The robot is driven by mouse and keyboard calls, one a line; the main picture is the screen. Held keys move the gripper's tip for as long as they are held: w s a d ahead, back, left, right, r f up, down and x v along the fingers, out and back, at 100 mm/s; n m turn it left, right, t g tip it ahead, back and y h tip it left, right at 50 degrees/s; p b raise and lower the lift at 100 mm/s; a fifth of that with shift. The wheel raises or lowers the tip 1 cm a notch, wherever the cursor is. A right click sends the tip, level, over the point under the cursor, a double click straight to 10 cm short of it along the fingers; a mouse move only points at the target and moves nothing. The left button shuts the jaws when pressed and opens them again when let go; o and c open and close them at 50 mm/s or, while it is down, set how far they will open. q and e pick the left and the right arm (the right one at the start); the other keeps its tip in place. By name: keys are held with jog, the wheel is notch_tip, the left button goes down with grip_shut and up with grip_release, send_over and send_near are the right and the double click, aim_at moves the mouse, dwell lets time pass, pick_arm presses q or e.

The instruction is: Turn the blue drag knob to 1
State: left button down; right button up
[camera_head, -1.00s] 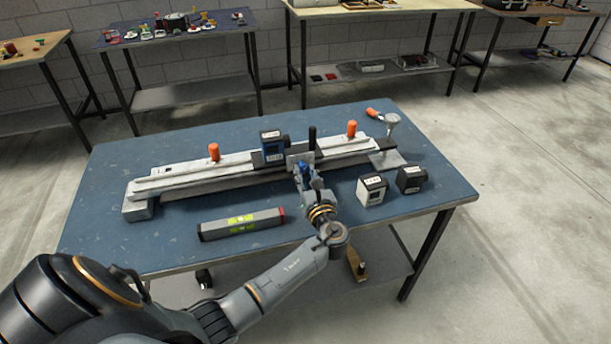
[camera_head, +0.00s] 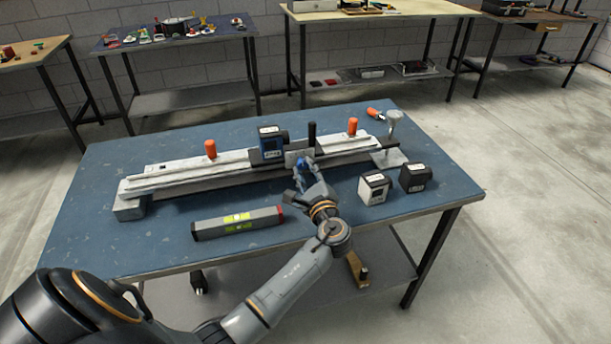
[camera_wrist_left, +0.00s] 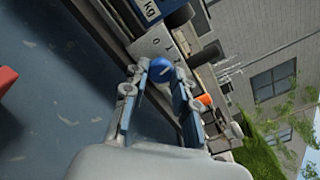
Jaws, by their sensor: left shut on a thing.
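The round blue drag knob (camera_head: 301,161) sits on a light plate on the rail device in the middle of the blue table. In the left wrist view, the knob (camera_wrist_left: 160,68) lies between the fingertips, with small dark marks, one like a 0, on the plate (camera_wrist_left: 153,45) beside it. My left gripper (camera_head: 304,168) reaches the knob from the front and is shut on it; its two blue-padded fingers (camera_wrist_left: 160,80) show in the wrist view. The knob's exact pointer setting is too small to read. My right gripper is not in view.
A blue-black box (camera_head: 271,145) stands on the rail just left of the knob, with a black handle (camera_head: 311,133) to the right. A grey level (camera_head: 237,223) and two small boxes, white (camera_head: 374,188) and black (camera_head: 415,177), lie nearby.

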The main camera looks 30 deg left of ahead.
pick_arm(q)
jog(key=shift+n+b, duration=0.35)
jog(key=shift+n, duration=0.35)
jog(key=c, duration=1.1)
grip_release()
jog(key=shift+o, duration=0.2)
jog(key=shift+n, duration=0.3)
jog(key=v, duration=1.2)
jog(key=shift+s, duration=0.1)
